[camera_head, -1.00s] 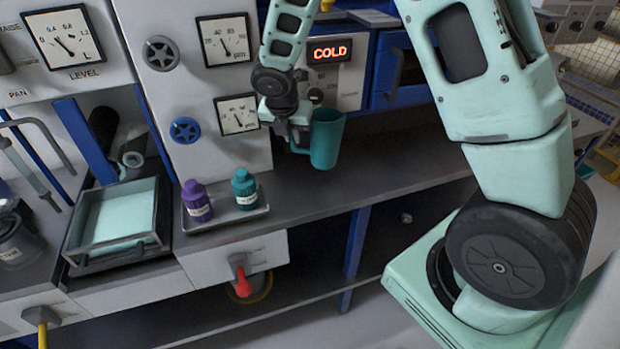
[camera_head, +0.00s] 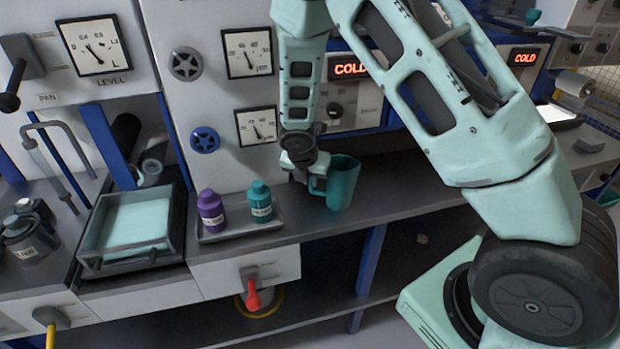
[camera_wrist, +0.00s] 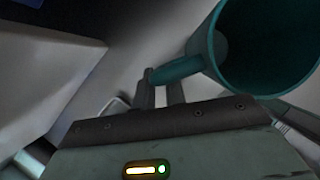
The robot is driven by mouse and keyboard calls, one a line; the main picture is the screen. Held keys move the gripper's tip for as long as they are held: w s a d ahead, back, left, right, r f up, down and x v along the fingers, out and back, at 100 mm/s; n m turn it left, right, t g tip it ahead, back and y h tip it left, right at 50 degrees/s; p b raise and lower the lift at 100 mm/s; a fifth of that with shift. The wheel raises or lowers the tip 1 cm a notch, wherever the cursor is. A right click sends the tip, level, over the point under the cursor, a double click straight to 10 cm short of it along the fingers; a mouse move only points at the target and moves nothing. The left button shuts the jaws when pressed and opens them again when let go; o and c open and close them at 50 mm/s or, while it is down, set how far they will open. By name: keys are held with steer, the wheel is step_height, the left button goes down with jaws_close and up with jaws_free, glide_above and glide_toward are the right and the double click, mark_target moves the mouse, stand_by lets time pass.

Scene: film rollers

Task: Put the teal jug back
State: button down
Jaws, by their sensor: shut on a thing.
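The teal jug (camera_head: 344,183) is upright at the right of my gripper (camera_head: 312,181), over the grey counter right of the small bottle tray. In the wrist view the jug (camera_wrist: 262,45) shows its open mouth at the upper right. Its handle (camera_wrist: 178,69) reaches left between the fingers of my gripper (camera_wrist: 160,85), which are shut on it. The jug's base looks close to the counter top; I cannot tell whether it touches.
A small grey tray (camera_head: 240,233) with a purple bottle (camera_head: 211,212) and a teal bottle (camera_head: 260,203) stands left of the jug. The pan with pale liquid (camera_head: 135,222) is farther left. The counter right of the jug (camera_head: 395,190) is clear.

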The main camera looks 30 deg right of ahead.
steer(key=c, duration=1.5)
jaws_free()
steer(key=shift+f, duration=0.1)
steer(key=shift+o, duration=0.2)
steer(key=v, duration=1.1)
steer(key=s+a+r+m+g+y, duration=0.1)
steer(key=s+a+r+m, duration=0.1)
steer(key=s+a+m, duration=0.3)
steer(key=s+a+r+m+g+y, duration=0.1)
steer(key=s+a+r+m, duration=0.2)
steer(key=s, duration=1.1)
steer(key=s+a+r+m+y, duration=0.2)
steer(key=s+a+r+m, duration=0.1)
steer(key=s+a+m, duration=0.6)
steer(key=shift+s+m+g+p, duration=0.35)
steer(key=shift+m+g, duration=0.05)
steer(key=shift+m, duration=0.4)
steer(key=shift+r, duration=0.15)
